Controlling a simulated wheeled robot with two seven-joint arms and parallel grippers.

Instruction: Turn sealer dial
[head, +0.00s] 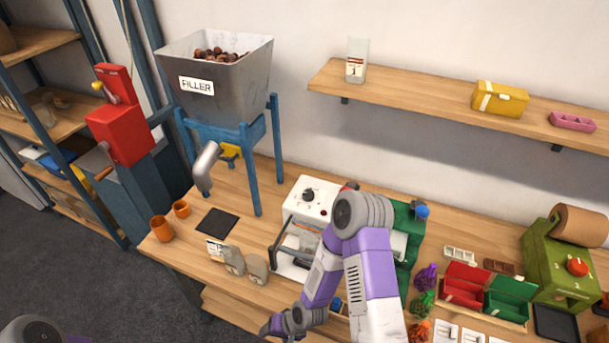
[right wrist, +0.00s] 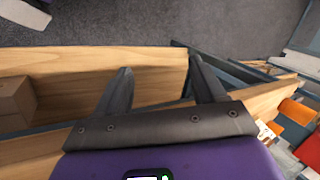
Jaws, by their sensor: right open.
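The white sealer (head: 301,209) stands on the bench in the middle of the head view. Its black dial (head: 308,195) is on the upper front face, with a dark bar frame below. My right arm's elbow covers part of the sealer's right side. My right gripper (head: 268,329) is low at the bench's front edge, below and well apart from the dial. In the right wrist view the right gripper (right wrist: 163,80) is open, with nothing between its fingers. The dial does not show there. My left gripper is out of view; only a bit of my left arm shows at bottom left.
A metal filler hopper (head: 222,88) on a blue stand is left of the sealer. A green machine (head: 402,252) stands close right of the sealer. A wall shelf (head: 420,92) runs above.

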